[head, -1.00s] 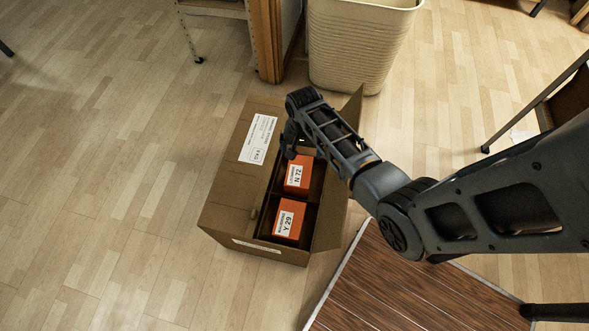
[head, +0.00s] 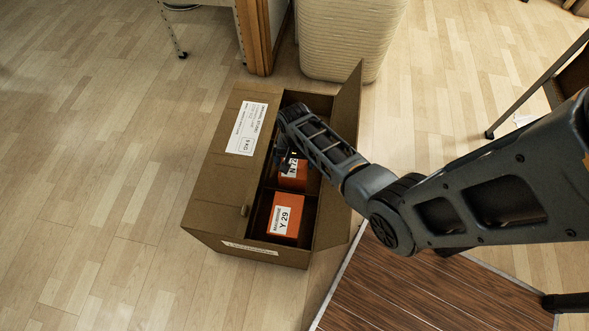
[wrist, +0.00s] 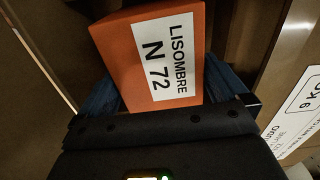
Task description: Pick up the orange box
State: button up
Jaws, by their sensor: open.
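An orange box labelled N 72 (head: 292,181) lies in a compartment of the open cardboard carton (head: 217,195). My gripper (head: 284,160) is down inside the carton at that box and hides part of it. In the wrist view, the orange box (wrist: 130,58) with its white "LISOMBRE N 72" label sits between the two spread fingers of my gripper (wrist: 165,82). I cannot tell whether the fingers touch its sides. A second orange box, labelled Y 29 (head: 284,217), lies in the nearer compartment, apart from my gripper.
The carton's raised flap (head: 341,180) stands on its right side, close to my arm. A pale ribbed bin (head: 345,40) stands behind the carton. A dark wooden surface (head: 410,290) lies at the lower right. The floor on the left is clear.

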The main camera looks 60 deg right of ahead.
jog(key=shift+f+b, duration=0.35)
jog(key=shift+f, duration=1.05)
jog(key=shift+c, duration=0.3)
jog(key=c, duration=0.8)
